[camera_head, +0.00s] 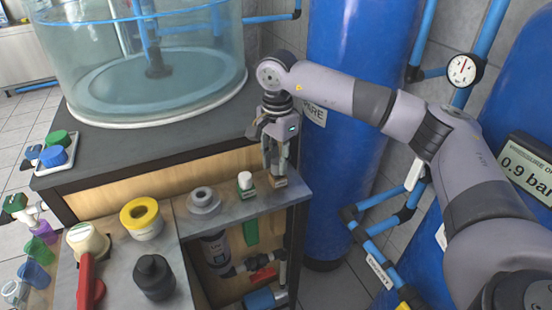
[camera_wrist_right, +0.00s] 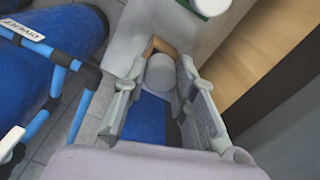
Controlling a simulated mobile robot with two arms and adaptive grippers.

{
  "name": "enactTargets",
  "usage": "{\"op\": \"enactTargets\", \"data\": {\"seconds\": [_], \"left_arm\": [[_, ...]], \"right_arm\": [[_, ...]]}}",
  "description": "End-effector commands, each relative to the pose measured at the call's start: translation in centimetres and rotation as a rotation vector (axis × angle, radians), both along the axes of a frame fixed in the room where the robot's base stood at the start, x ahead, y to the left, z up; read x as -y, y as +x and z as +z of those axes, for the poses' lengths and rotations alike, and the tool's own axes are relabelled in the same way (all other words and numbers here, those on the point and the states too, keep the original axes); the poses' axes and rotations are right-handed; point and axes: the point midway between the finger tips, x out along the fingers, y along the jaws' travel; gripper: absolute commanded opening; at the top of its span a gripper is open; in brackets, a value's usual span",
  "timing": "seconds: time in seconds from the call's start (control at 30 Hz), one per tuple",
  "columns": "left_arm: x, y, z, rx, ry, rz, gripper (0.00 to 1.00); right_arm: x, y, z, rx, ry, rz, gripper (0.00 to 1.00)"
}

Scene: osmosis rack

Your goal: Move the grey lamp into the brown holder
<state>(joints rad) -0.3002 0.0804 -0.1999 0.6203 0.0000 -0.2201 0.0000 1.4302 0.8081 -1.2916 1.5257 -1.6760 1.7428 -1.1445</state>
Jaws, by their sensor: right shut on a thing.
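My right gripper (camera_head: 276,160) points down at the right end of the grey shelf, fingers closed around the grey lamp. In the right wrist view the lamp (camera_wrist_right: 160,74) is a pale grey cylinder between the fingers of the gripper (camera_wrist_right: 165,92). The brown holder (camera_head: 278,181) is a small block on the shelf right below the fingertips. In the right wrist view the holder (camera_wrist_right: 158,46) shows just beyond the lamp, partly covered by it. I cannot tell whether the lamp's lower end is inside the holder. My left gripper is not in view.
A grey ringed part (camera_head: 203,200), a yellow ring (camera_head: 141,218) and a black knob (camera_head: 154,276) stand further left. A large blue tank (camera_head: 345,110) rises behind right.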

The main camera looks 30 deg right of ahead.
Motion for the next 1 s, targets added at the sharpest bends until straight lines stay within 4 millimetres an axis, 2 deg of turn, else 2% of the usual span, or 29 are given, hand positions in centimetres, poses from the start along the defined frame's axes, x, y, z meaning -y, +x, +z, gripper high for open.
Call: {"op": "enactTargets", "data": {"seconds": [0.33, 0.37, 0.4, 0.7, 0.9, 1.0], "left_arm": [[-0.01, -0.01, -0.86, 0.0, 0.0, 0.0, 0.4], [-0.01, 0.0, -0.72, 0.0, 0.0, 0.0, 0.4], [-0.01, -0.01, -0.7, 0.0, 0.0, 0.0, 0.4], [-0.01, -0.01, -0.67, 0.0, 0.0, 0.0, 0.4], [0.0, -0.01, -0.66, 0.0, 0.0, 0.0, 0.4], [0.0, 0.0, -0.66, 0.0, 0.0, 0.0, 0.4]], "right_arm": [[0.1, -0.01, -1.21, 0.0, 0.0, -0.002, 0.1], [0.09, 0.0, -1.04, 0.0, 0.0, -0.002, 0.27], [0.09, 0.0, -1.01, 0.0, 0.0, -0.002, 0.3], [0.1, 0.0, -0.98, 0.0, 0.0, -0.002, 0.49], [0.11, 0.01, -0.95, 0.001, -0.001, -0.002, 0.49], [0.12, 0.0, -0.96, 0.0, -0.001, -0.002, 0.55]]}}
